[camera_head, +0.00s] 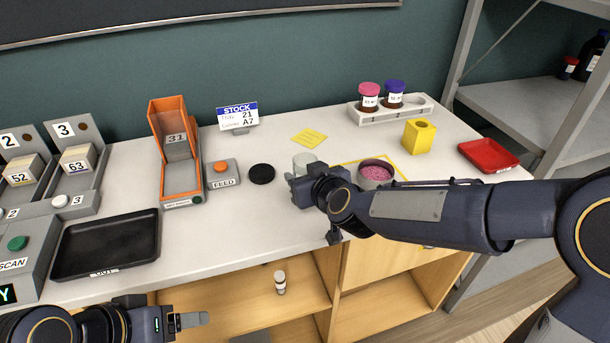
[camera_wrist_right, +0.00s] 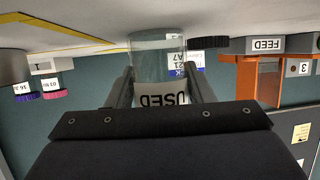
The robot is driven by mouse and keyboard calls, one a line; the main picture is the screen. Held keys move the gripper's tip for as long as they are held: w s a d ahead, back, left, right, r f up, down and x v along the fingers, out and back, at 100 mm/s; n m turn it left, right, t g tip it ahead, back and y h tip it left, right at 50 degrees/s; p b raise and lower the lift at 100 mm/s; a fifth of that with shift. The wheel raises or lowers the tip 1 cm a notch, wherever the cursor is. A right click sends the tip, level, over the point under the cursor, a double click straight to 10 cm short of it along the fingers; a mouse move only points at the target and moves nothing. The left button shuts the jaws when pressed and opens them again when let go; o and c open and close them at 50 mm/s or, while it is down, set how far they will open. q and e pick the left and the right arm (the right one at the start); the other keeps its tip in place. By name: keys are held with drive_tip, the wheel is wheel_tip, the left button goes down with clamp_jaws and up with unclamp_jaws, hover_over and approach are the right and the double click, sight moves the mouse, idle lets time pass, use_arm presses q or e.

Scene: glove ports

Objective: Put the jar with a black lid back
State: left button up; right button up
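A clear glass jar (camera_head: 303,162) shows just beyond my right gripper (camera_head: 293,183) in the head view; no lid shows on it. In the right wrist view the picture is inverted and the jar (camera_wrist_right: 158,60), labelled USED, sits between the two fingers, which look to touch its sides. I cannot tell whether it is clear of the table. A black round lid (camera_head: 262,174) lies flat on the table left of the jar; it also shows in the wrist view (camera_wrist_right: 208,42). My left gripper (camera_head: 190,320) is low at the front, its opening unclear.
Right of the jar stand a pot of pink grains (camera_head: 376,172) and a white rack (camera_head: 420,106) with pink- and blue-lidded jars. A yellow block (camera_head: 419,136) and red tray (camera_head: 489,154) lie beyond. An orange chute (camera_head: 172,140), FEED button (camera_head: 221,172) and black tray (camera_head: 107,245) are left.

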drive_tip(key=o, duration=0.4)
drive_tip(key=shift+o, duration=0.2)
drive_tip(key=shift+r+p, duration=0.25)
drive_tip(key=shift+p, duration=0.05)
drive_tip(key=p+v, duration=0.3)
drive_tip(key=v, duration=0.7)
drive_tip(key=shift+s+d+r, duration=0.15)
drive_tip(key=shift+s, duration=0.1)
drive_tip(key=shift+s+d+r, duration=0.1)
drive_tip(key=shift+s+d, duration=0.15)
drive_tip(key=shift+s, duration=0.4)
drive_tip(key=s+d+f+m+g+h, duration=0.1)
drive_tip(key=s+d+f+m+g, duration=0.2)
drive_tip(key=s+d, duration=0.6)
drive_tip(key=s+d+f+m+g+h, duration=0.1)
drive_tip(key=s+d+f+m+g, duration=0.2)
drive_tip(key=s+d, duration=0.6)
wheel_tip(320, 180, up, 6)
drive_tip(key=s+a+p, duration=0.2)
drive_tip(key=p, duration=0.3)
drive_tip(key=shift+f+g, duration=0.25)
drive_tip(key=shift+g, duration=0.05)
